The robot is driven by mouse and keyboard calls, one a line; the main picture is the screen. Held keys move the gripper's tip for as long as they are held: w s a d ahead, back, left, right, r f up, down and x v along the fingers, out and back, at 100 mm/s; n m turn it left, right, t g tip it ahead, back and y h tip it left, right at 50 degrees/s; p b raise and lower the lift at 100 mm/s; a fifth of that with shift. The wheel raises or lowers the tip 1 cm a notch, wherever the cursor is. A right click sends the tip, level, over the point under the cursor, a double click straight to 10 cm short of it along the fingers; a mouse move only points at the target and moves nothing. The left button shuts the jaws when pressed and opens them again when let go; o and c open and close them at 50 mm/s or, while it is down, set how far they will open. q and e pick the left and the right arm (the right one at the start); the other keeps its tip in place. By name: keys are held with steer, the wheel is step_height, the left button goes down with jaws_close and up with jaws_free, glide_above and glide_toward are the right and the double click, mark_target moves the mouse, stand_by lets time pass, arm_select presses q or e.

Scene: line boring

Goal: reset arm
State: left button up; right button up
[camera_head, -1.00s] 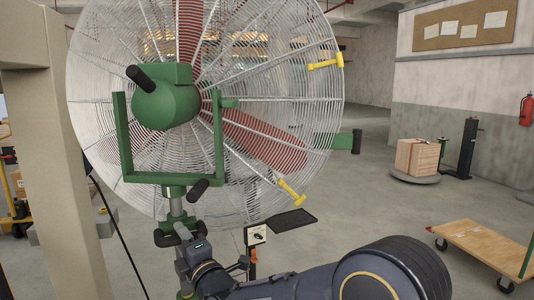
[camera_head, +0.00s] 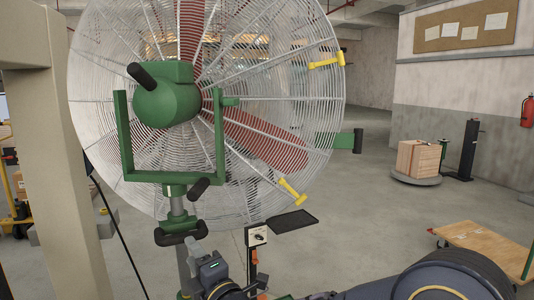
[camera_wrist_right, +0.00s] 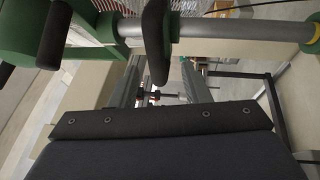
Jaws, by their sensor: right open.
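My right arm (camera_head: 375,291) comes in from the lower right of the head view. Its gripper (camera_head: 199,256) is low in front of the fan stand, just below the black handle, with no object seen in it. In the right wrist view the gripper (camera_wrist_right: 150,88) is open, its grey fingers apart beyond the dark wrist body. The stand's black handle (camera_wrist_right: 155,45) and grey pole (camera_wrist_right: 220,27) show past the fingers there; I cannot tell the exact gap. My left gripper is not in view.
A large caged fan (camera_head: 265,110) with a green bracket (camera_head: 125,140) fills the middle. A beige post (camera_head: 65,160) stands at left. A control box (camera_head: 257,235) and small black tray (camera_head: 287,221) are near my arm. A wooden cart (camera_head: 485,248) is at right. Floor between is clear.

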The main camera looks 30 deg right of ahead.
steer(key=s+d+f+m+g, duration=0.1)
steer(key=s+f+m+g, duration=0.3)
steer(key=s+m, duration=0.3)
steer(key=s+d+f+m+g+y, duration=0.1)
steer(key=s+f+m+g, duration=0.4)
steer(key=s, duration=0.7)
steer(key=s+d+f+m+g, duration=0.1)
steer(key=s+f+m+g, duration=0.4)
steer(key=s+m, duration=0.4)
steer(key=shift+s+f+m, duration=0.3)
steer(key=shift+s+f, duration=0.05)
steer(key=shift+s, duration=0.4)
